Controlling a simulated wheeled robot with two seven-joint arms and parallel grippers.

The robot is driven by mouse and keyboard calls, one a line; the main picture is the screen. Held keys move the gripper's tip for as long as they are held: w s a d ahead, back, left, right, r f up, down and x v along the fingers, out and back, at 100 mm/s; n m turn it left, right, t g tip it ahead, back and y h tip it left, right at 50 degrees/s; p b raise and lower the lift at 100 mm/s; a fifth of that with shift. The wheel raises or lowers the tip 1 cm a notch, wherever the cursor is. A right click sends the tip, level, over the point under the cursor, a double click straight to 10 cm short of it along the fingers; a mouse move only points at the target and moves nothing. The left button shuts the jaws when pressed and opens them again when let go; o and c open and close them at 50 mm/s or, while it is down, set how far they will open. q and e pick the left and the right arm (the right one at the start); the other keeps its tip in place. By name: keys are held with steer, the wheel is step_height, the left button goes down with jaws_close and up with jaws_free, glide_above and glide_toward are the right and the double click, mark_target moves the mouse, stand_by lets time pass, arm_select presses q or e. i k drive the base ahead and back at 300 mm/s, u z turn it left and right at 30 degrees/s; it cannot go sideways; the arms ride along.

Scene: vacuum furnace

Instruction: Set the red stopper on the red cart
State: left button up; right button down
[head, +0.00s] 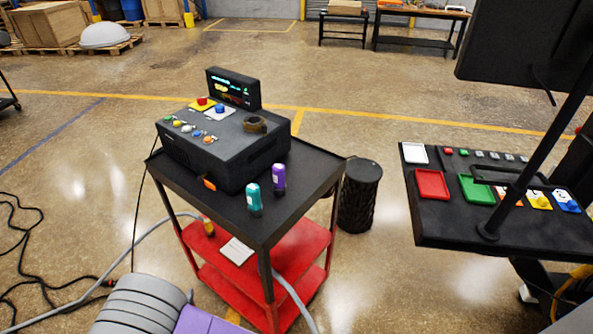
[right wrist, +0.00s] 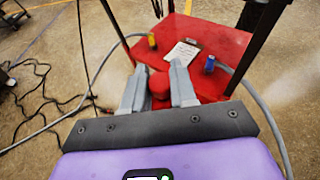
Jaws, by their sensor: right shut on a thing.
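The red cart has a black top and red lower shelves; its upper red shelf (head: 303,243) is in the middle of the head view. The same shelf (right wrist: 225,45) fills the upper middle of the right wrist view. My right gripper (right wrist: 159,76) is shut on the red stopper (right wrist: 159,88), which sits between its two grey fingers. The stopper shows against the shelf's near side; I cannot tell its height above it. In the head view my right arm's grey and purple parts show at the bottom, and the stopper is not visible. My left gripper is not in view.
A white sheet (head: 237,250) lies on the red shelf, with a yellow item (right wrist: 152,40) and a blue item (right wrist: 209,64) nearby. A grey hose passes the cart. A control box (head: 220,150), teal bottle (head: 253,197) and purple bottle (head: 279,178) stand on the black top.

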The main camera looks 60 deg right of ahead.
mark_target(315, 169)
steer(key=z, duration=1.6)
